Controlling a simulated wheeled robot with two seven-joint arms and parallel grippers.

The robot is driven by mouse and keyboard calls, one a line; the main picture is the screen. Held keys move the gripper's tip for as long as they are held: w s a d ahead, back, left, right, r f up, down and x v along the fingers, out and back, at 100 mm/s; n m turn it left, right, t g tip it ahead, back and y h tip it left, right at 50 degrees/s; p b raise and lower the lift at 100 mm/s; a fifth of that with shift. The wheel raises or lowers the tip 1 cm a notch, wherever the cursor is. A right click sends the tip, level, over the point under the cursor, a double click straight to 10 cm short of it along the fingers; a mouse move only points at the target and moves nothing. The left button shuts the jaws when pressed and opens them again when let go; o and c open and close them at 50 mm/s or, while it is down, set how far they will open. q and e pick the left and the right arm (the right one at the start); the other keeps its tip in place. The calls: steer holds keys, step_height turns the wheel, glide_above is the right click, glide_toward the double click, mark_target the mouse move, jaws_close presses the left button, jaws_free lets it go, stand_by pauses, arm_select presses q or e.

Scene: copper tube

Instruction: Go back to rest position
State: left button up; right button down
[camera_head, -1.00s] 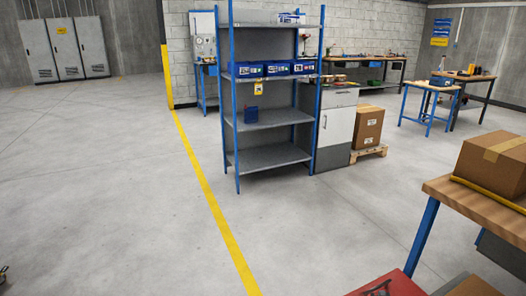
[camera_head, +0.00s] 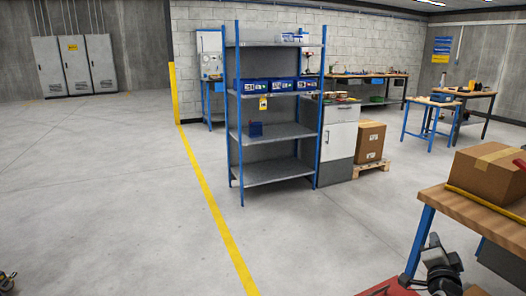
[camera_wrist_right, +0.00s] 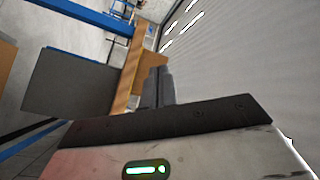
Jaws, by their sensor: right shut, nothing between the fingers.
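My right gripper (camera_head: 434,241) shows low on the right in the head view, beside the blue leg of the wooden workbench (camera_head: 470,213) and below its top. Its fingers are together and point up in the picture, with nothing between them. In the right wrist view the closed dark fingers (camera_wrist_right: 157,88) stand in the middle, with wood and a dark panel beyond them. Of my left gripper (camera_head: 6,281), only a small dark piece shows at the lower left edge. Whether it is open or shut cannot be made out. I see no copper tube.
A cardboard box (camera_head: 488,172) sits on the workbench, with a yellow strip along its front. A blue-framed shelf (camera_head: 272,172) with blue bins stands ahead. A carton (camera_head: 369,142) rests on a pallet behind it. The floor left of the yellow line (camera_head: 208,207) is clear.

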step_height(320, 180, up, 27)
steer(key=n+t+y, duration=0.6)
steer(key=n+y, duration=0.2)
steer(key=n, duration=0.4)
steer(key=w+d+f+n+g+h, duration=0.2)
steer(key=d+f+n+g+h, duration=0.4)
steer(key=f, duration=0.3)
steer(key=s+a+f+n+g+y, duration=0.1)
steer(key=s+a+f+y, duration=0.15)
steer(key=a+f, duration=0.45)
steer(key=s+a+f+n+g+y, duration=0.1)
steer(key=s+a+f+g, duration=0.3)
steer(key=f, duration=0.6)
steer(key=s+a+f+y, duration=0.3)
steer(key=s+a+f, duration=1.1)
steer(key=a, duration=0.2)
steer(key=s+a+f+m+g+y, duration=0.2)
steer(key=s+a, duration=0.6)
steer(key=s, duration=0.6)
steer(key=shift+s+a+f, duration=0.15)
steer(key=shift+a+f, duration=0.05)
steer(key=shift+a, duration=0.2)
